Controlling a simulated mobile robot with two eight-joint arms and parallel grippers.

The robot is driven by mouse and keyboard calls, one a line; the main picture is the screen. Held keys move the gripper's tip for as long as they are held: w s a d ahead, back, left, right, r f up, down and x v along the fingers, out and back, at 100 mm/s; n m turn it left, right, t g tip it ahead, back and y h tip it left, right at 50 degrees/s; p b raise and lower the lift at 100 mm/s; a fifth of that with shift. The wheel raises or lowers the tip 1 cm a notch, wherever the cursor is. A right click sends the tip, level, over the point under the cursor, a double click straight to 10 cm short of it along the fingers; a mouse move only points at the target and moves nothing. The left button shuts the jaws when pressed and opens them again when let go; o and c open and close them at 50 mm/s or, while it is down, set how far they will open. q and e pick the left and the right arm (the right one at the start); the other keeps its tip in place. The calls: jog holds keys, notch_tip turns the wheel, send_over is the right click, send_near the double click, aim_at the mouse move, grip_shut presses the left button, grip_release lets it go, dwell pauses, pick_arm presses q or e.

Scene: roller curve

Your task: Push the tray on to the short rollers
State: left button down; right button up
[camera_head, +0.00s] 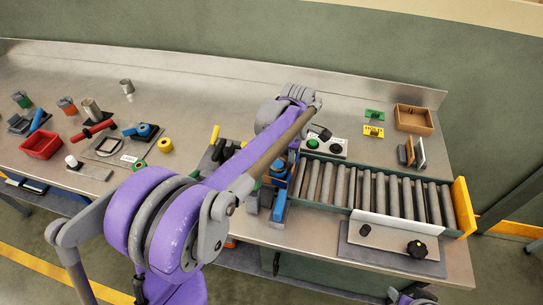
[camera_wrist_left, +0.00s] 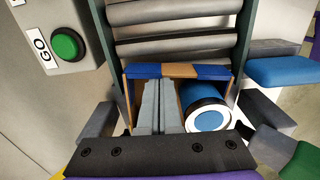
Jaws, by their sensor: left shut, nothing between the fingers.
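The tray (camera_wrist_left: 180,71), with blue and orange walls, sits at the near end of the rollers (camera_wrist_left: 172,22) in the left wrist view. A blue cylinder (camera_wrist_left: 205,108) with a white end lies inside it. My left gripper (camera_wrist_left: 163,85) is shut, with its grey fingers over the tray and their tips close to its far wall. I cannot tell whether they touch it. In the head view the rollers (camera_head: 375,190) run right between dark green rails. There my arm hides most of the tray and the left gripper. My right gripper's fingers are not visible.
A yellow plate (camera_head: 463,206) stands at the rollers' right end. A green GO button (camera_wrist_left: 67,44) sits beside the left rail in the wrist view. A wooden box (camera_head: 414,120) stands behind the rollers. A red bin (camera_head: 41,145) and several tools lie left.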

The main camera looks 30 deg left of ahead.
aim_at(323, 175)
pick_arm(q)
jog(key=d, duration=0.3)
jog(key=w+d, duration=0.1)
jog(key=d, duration=0.2)
jog(key=w+d, duration=0.1)
jog(key=d, duration=0.2)
jog(key=shift+w+d, duration=0.1)
jog(key=shift+d, duration=0.2)
jog(key=shift+a+r, duration=0.1)
